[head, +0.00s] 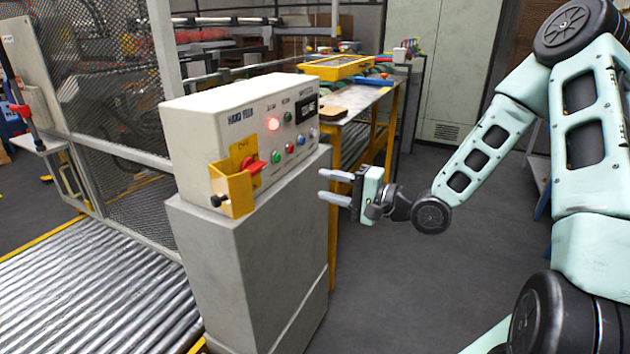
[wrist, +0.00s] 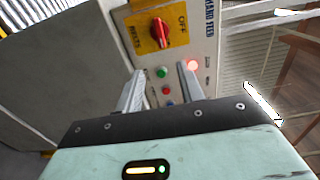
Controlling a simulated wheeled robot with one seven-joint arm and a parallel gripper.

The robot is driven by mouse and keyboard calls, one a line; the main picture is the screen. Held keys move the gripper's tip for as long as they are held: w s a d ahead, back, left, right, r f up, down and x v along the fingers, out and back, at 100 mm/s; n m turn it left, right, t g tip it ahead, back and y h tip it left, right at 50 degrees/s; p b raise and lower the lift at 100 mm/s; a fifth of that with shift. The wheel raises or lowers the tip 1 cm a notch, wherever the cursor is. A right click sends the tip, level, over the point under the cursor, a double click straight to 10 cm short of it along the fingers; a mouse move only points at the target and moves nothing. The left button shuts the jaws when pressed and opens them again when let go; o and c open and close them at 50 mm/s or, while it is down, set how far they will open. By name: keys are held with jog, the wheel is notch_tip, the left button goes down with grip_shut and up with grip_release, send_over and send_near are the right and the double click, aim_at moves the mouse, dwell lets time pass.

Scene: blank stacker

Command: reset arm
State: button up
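My gripper (head: 327,187) is open and empty, its two grey fingers apart, to the right of the control box. In the wrist view my gripper (wrist: 160,85) points at the panel with a gap between its fingers. The control box (head: 210,125) stands on a grey pedestal. It has a red rotary switch (head: 257,167) on a yellow plate, also seen in the wrist view (wrist: 159,33). A red lamp (head: 272,125) is lit. A green button (head: 276,157) and several other buttons are on the panel. My arm extends from the right, bent at the elbow.
A roller conveyor (head: 90,290) lies at the left, by a mesh fence (head: 110,90). A work table (head: 350,103) with a yellow-framed tray (head: 335,67) stands behind the box. The grey floor (head: 410,290) below my gripper is clear.

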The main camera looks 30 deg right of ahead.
jog(key=s+a+f+n+g+h, duration=0.3)
jog(key=a+n+g, duration=0.1)
jog(key=a+n, duration=0.15)
jog(key=s+a+f+n+g+h, duration=0.3)
jog(key=s+a+n+g, duration=0.1)
jog(key=a+n+g, duration=0.15)
jog(key=s+a+r+n+g+h, duration=0.2)
jog(key=s+a+r+n, duration=0.1)
jog(key=s, duration=0.8)
jog(key=s+a+r+n+g+h, duration=0.2)
jog(key=s+a+r+n+g, duration=0.1)
jog(key=s, duration=0.7)
jog(key=shift+s+a+n, duration=0.15)
jog(key=shift+s+n, duration=0.2)
jog(key=shift+n, duration=0.55)
jog(key=shift+r, duration=0.1)
